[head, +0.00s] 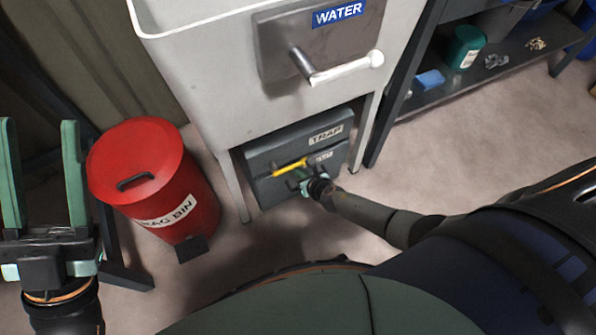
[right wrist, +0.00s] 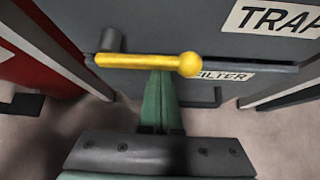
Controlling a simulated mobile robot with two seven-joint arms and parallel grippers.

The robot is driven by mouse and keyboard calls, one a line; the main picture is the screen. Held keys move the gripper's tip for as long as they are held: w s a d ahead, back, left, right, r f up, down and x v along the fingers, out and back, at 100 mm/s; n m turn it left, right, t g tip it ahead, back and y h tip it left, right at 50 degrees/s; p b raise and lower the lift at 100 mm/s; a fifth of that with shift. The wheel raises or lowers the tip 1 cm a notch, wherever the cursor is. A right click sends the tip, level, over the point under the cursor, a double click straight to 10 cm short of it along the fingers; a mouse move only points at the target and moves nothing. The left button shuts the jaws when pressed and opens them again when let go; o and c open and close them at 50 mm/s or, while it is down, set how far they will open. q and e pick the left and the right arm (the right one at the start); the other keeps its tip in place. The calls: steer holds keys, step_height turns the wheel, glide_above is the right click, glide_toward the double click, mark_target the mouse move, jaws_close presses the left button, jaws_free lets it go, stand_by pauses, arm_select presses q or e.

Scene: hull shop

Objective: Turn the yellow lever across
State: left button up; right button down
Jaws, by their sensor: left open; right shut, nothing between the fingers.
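The yellow lever (head: 289,168) is on the front of the dark grey trap box (head: 262,152) under the sink. In the right wrist view the lever (right wrist: 150,61) lies nearly level, with a round knob at its right end. My right gripper (head: 302,180) is shut and empty just below the lever. In the right wrist view its green fingers (right wrist: 160,85) are together, with their tips at the lever's underside; I cannot tell whether they touch it. My left gripper (head: 42,180) is open and empty at the far left, away from the lever.
A red rag bin (head: 150,190) stands left of the sink (head: 205,75). A lever handle (head: 340,70) sticks out under the WATER sign (head: 338,12). A sink leg (head: 232,188) stands left of the trap box. A shelf (head: 440,95) with a green bottle (head: 465,47) is at the right.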

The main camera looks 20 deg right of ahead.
arm_select(q)
steer(key=shift+r, duration=0.1)
arm_select(e)
steer(key=shift+w+r, duration=0.1)
steer(key=shift+r, duration=0.15)
stand_by(0.3)
